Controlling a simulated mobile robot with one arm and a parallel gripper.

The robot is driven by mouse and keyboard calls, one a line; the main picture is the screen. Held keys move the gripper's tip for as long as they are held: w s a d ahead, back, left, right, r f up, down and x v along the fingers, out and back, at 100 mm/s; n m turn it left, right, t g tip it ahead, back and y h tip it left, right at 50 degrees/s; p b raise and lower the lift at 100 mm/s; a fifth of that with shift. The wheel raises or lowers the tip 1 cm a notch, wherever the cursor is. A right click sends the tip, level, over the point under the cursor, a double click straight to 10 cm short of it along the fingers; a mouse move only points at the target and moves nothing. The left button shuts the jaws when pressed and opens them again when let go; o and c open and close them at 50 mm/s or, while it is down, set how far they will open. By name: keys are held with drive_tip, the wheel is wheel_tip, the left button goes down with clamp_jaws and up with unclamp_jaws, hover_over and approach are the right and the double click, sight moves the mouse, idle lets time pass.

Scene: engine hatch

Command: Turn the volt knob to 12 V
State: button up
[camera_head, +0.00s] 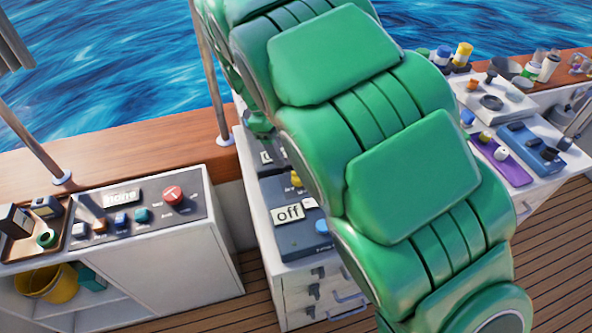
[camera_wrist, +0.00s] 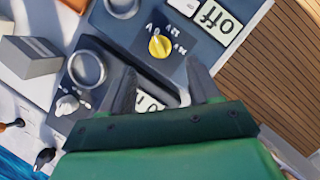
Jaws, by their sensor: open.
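The yellow knob (camera_wrist: 160,46) sits on a dark grey panel (camera_wrist: 130,28) in the wrist view, with small white marks around it, among them what reads as 12 and 24. Its pointer direction is too small to tell. A display (camera_wrist: 216,18) beside it reads "off". My gripper (camera_wrist: 160,68) is open, its two dark fingers apart on either side below the knob in the picture, not closed on it. In the head view the yellow knob (camera_head: 296,180) and the "off" display (camera_head: 288,214) show at my green arm's edge; the arm hides part of the panel.
A second dark panel with a white knob (camera_wrist: 67,105) and a round ring (camera_wrist: 87,68) lies close by. A grey box (camera_wrist: 28,62) stands next to it. Left in the head view is a console with a red knob (camera_head: 173,195). A cluttered worktop (camera_head: 560,135) stands right.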

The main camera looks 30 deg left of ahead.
sight(296, 172)
drive_tip(key=shift+x, duration=3.85)
drive_tip(key=shift+d, duration=0.1)
drive_tip(key=c, duration=1)
